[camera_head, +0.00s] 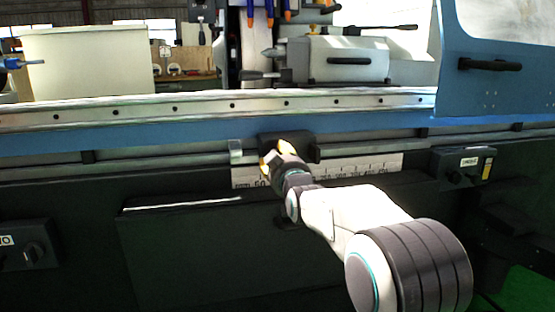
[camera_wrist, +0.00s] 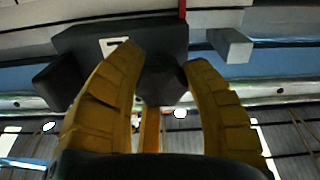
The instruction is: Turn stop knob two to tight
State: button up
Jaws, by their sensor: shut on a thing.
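A dark stop block (camera_head: 290,137) sits on the rail at the front of the grinder, above the white scale. It also shows in the wrist view (camera_wrist: 85,48), with a small pale label too small to read. A dark faceted stop knob (camera_wrist: 162,84) on this block lies between my yellow fingers. My gripper (camera_head: 272,152) is shut on that knob; in the wrist view, the fingers (camera_wrist: 163,75) stand on either side of it. In the head view the gripper hides this knob. Whether it is tight cannot be seen. A second dark knob (camera_wrist: 58,84) projects from the block's other end.
A white ruler scale (camera_head: 355,167) runs below the block. A small grey block (camera_head: 236,150) sits just left of it on the rail. Labelled control boxes stand at the right (camera_head: 463,165) and lower left (camera_head: 28,245). A blue guard (camera_head: 490,65) rises at right.

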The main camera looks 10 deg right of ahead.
jog(key=shift+m, duration=0.3)
jog(key=m, duration=1.2)
jog(key=shift+m, duration=0.4)
jog(key=m, duration=0.4)
jog(key=shift+m, duration=0.4)
jog(key=o, duration=1.2)
